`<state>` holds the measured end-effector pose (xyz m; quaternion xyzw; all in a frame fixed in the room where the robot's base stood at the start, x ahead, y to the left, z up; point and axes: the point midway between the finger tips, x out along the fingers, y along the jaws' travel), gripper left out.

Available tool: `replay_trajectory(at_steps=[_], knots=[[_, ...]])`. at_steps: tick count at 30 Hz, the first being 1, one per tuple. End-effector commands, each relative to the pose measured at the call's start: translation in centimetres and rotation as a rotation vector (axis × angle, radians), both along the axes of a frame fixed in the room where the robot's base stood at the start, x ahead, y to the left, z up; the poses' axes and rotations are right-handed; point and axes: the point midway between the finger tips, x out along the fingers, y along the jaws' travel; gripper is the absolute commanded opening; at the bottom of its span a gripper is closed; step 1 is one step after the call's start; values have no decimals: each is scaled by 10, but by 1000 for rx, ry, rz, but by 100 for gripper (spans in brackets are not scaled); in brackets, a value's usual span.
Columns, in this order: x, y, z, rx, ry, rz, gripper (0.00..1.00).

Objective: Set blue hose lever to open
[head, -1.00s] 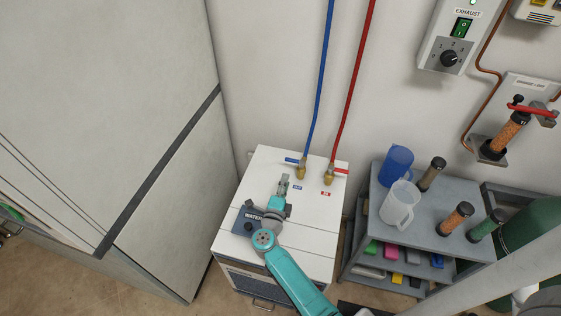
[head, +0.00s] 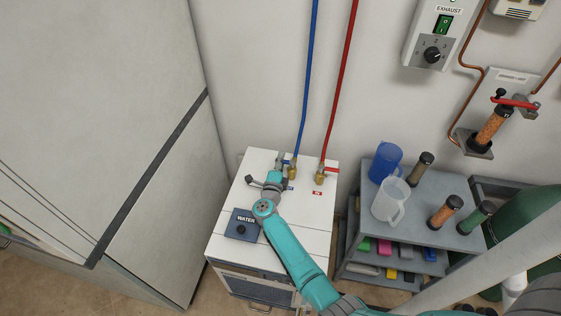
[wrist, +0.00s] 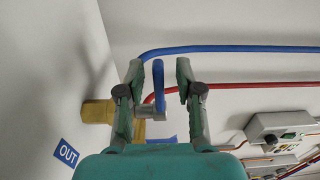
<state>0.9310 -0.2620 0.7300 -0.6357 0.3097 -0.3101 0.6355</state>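The blue hose (head: 309,75) runs down the wall to a brass valve (head: 293,173) at the back of the white cabinet. In the wrist view the blue lever (wrist: 158,78) stands between my two fingertips, seen as a narrow upright bar, with gaps on both sides. My gripper (wrist: 160,78) is open around it; its fingers do not appear to touch it. The brass fitting (wrist: 97,111) is just left of the fingers. In the head view my gripper (head: 282,163) is at the valve and largely hides the lever.
The red hose (head: 342,85) ends at a second brass valve with a red lever (head: 331,170) close to the right. A WATER-labelled box (head: 243,224) is on the cabinet top (head: 312,211). A grey cart (head: 427,228) with jugs stands farther right.

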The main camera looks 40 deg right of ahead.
Motion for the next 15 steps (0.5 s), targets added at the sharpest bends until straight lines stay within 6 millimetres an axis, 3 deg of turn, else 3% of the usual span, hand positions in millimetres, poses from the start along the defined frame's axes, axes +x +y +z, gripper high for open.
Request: replay_trajectory(at_steps=[7,8,12,15], knots=[[1,-1,0,0,0,0,35],[1,-1,0,0,0,0,33],[0,-1,0,0,0,0,0],[0,-1,0,0,0,0,0]])
